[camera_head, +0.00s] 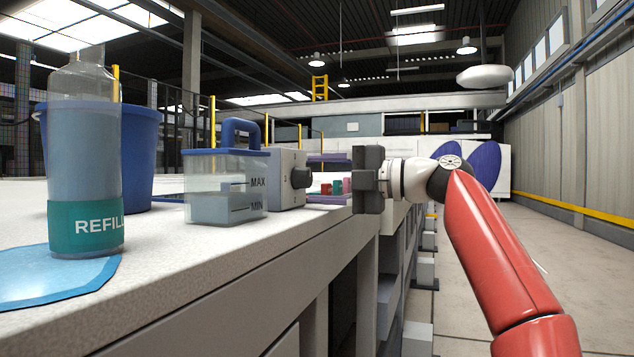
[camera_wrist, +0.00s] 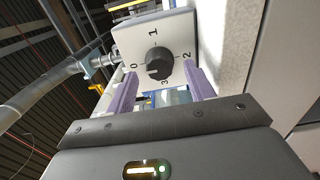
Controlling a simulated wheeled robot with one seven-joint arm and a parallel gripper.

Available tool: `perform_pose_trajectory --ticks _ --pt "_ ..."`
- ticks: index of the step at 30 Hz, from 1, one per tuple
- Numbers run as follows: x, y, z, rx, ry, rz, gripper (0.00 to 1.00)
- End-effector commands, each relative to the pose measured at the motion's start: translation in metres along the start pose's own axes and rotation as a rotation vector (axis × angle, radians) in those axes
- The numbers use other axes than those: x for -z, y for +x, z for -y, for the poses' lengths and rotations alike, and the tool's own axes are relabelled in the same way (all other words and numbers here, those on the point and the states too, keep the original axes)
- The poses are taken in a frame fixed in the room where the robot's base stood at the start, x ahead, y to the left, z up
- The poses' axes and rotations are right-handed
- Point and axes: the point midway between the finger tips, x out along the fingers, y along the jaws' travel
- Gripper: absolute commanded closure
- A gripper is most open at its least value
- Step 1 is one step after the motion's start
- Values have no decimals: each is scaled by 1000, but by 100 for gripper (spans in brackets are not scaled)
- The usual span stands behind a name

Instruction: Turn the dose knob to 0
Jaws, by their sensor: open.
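The dose knob (camera_wrist: 158,62) is a round dark knob on the white face of the pump box (camera_wrist: 125,35). In the wrist view the face carries the marks 0, 1, 2 and 3 around the knob. A lighter notch shows on the knob's lower part, near the 3, but I cannot tell exactly where it points. In the head view the knob (camera_head: 301,177) sticks out of the box's right side (camera_head: 287,165). My gripper (camera_head: 315,178) is open, facing the knob. Its purple fingers (camera_wrist: 159,73) lie on either side of it, apparently apart from it.
A clear tank (camera_head: 225,207) with a blue lid and handle joins the box. A refill bottle (camera_head: 85,150) on a blue mat (camera_head: 50,278) and a blue bucket (camera_head: 142,150) stand left on the bench (camera_head: 190,270). Small coloured items (camera_head: 336,186) lie beyond the fingers.

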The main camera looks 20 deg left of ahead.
Motion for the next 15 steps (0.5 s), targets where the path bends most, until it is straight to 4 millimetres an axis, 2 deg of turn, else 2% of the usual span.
perform_pose_trajectory --ticks 3,9,15 --pt "-1 -23 2 -1 -1 4 46" --pt "-1 -53 2 1 0 2 46" --pt "0 -64 1 1 1 0 46"
